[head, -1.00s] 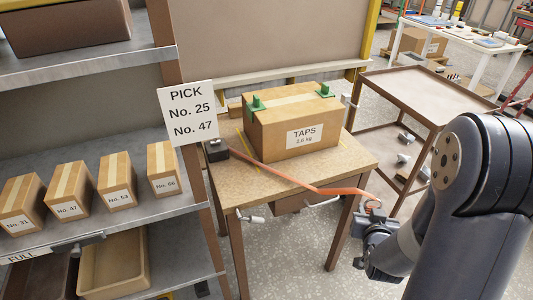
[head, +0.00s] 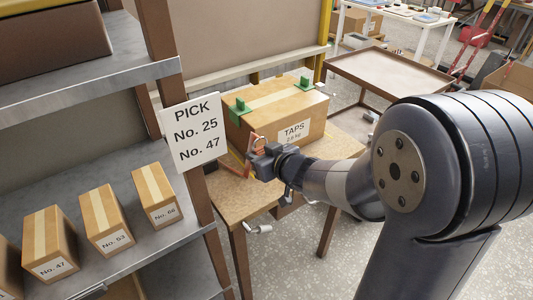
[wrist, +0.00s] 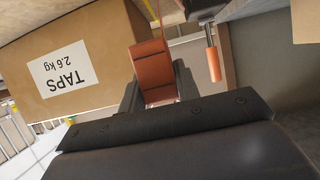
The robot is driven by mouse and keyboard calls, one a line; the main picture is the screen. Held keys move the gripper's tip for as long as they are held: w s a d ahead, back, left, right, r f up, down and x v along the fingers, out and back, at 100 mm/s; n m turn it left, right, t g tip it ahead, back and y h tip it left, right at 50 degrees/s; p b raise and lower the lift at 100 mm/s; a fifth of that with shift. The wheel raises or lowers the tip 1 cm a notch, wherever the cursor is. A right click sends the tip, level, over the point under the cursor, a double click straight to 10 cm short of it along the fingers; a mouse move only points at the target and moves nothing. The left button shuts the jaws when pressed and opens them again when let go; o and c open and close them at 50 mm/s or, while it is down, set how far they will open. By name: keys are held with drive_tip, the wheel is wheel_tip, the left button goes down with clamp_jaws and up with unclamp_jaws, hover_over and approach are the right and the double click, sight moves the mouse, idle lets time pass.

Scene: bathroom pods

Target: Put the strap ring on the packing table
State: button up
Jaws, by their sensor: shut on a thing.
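My gripper (head: 261,158) is shut on the orange end of the strap, where the strap ring (head: 260,141) is. It holds it close in front of the TAPS box (head: 285,115), above the packing table (head: 235,200) as seen in the head view. In the wrist view the orange strap piece (wrist: 151,65) stands between the two dark fingers (wrist: 157,85). The ring's full outline is hard to make out. More orange strap (head: 236,161) shows left of the gripper, beside the box. My arm covers the table's right front part.
A PICK sign (head: 195,132) hangs on the shelf post left of the table. Several numbered cartons (head: 107,220) stand on the shelf. A brown cart (head: 385,72) is behind right. An orange cylindrical handle (wrist: 212,62) shows in the wrist view.

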wheel_tip(320, 180, down, 9)
drive_tip(key=b, duration=0.2)
drive_tip(key=shift+r+b, duration=0.15)
drive_tip(key=shift+b, duration=0.25)
drive_tip(key=shift+r, duration=0.1)
drive_tip(key=o, duration=0.5)
drive_tip(key=shift+f, duration=0.2)
drive_tip(key=o, duration=0.5)
drive_tip(key=shift+r, duration=0.1)
